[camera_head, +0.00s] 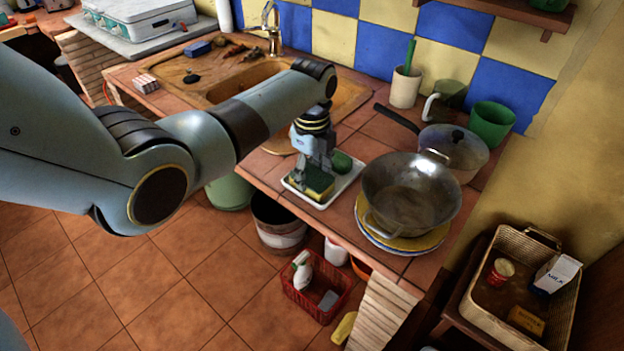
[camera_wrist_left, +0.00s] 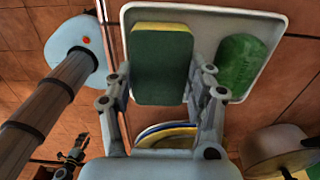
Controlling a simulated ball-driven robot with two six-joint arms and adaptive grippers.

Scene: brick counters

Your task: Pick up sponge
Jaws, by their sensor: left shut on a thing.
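The sponge (camera_head: 319,183), green with a yellow layer, is at the white tray (camera_head: 338,192) on the tiled counter. My left gripper (camera_head: 317,172) points down and is shut on it. In the left wrist view the sponge (camera_wrist_left: 160,68) sits between the two fingers of my left gripper (camera_wrist_left: 168,84), with the white tray (camera_wrist_left: 268,22) behind it. I cannot tell whether the sponge still touches the tray. A small dark jointed part at the lower left of the wrist view may be my right gripper (camera_wrist_left: 76,153); its jaw state is unclear.
A green rounded item (camera_head: 341,162) lies on the tray beside the sponge. A large metal wok (camera_head: 410,192) on stacked plates is close on the right, with a lidded pan (camera_head: 455,148) behind. The sink (camera_head: 245,82) is behind left. A red basket (camera_head: 318,286) stands on the floor below.

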